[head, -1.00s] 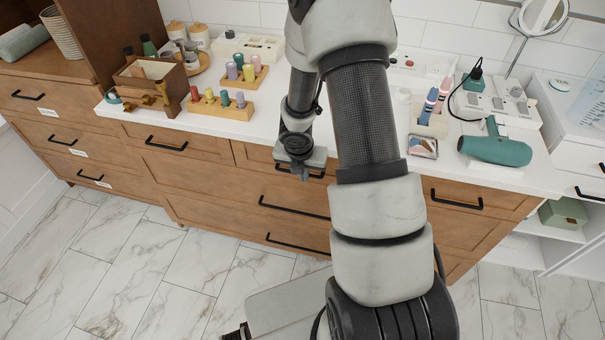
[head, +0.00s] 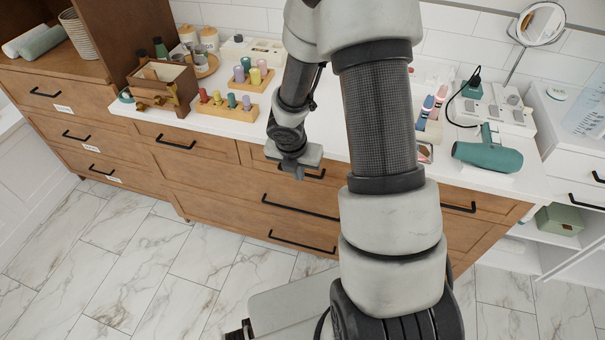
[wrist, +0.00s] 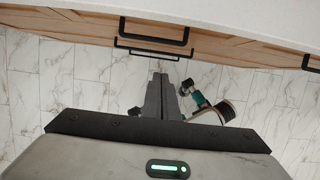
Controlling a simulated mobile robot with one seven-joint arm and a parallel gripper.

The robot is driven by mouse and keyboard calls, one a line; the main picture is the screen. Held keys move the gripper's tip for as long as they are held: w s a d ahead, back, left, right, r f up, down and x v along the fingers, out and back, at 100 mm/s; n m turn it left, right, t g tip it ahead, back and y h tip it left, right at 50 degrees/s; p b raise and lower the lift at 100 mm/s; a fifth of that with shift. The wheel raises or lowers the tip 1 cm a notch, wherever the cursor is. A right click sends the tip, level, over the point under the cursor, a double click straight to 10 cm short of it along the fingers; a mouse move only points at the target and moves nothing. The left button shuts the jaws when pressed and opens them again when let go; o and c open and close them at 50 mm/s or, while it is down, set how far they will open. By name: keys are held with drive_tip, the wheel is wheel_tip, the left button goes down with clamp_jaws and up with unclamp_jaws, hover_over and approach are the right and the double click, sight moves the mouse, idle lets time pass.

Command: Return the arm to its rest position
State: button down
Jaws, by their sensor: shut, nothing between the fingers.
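My gripper (head: 299,174) hangs in front of the wooden drawer cabinet (head: 210,182), just below the white counter's front edge, pointing down. In the wrist view its fingers (wrist: 162,90) are together, with nothing between them. My arm rises from my base at the bottom of the head view, arches over the counter and comes down to the gripper. The arm hides part of the counter and of the drawers behind it.
Black drawer handles (head: 300,207) stick out close to the gripper. On the counter are a wooden box (head: 160,85), peg blocks (head: 228,110), a teal hair dryer (head: 487,153) and a round mirror (head: 541,24). The marble floor (head: 150,260) is clear.

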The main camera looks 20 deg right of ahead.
drive_tip(key=shift+p+v, duration=0.4)
drive_tip(key=shift+v, duration=1.1)
drive_tip(key=s+d+r+m+t+h+p, duration=0.1)
drive_tip(key=s+r+m+p, duration=0.1)
drive_tip(key=r+m, duration=0.65)
drive_tip(key=s+d+r+m+h+p, duration=0.15)
drive_tip(key=r+m, duration=0.25)
drive_tip(key=r, duration=1)
drive_tip(key=s+a+r+m+t+y+p, duration=0.1)
drive_tip(key=s+a+r+m+y+p, duration=0.1)
drive_tip(key=s+r+m, duration=0.5)
drive_tip(key=s+a+r+m+y+p, duration=0.2)
drive_tip(key=s+a+r+m, duration=0.3)
drive_tip(key=s+r+m, duration=0.3)
drive_tip(key=shift+s+r+m+t, duration=0.15)
drive_tip(key=shift+s+m+t, duration=0.2)
drive_tip(key=shift+m, duration=0.3)
drive_tip(key=shift+w+a+y, duration=0.1)
drive_tip(key=shift+y, duration=0.15)
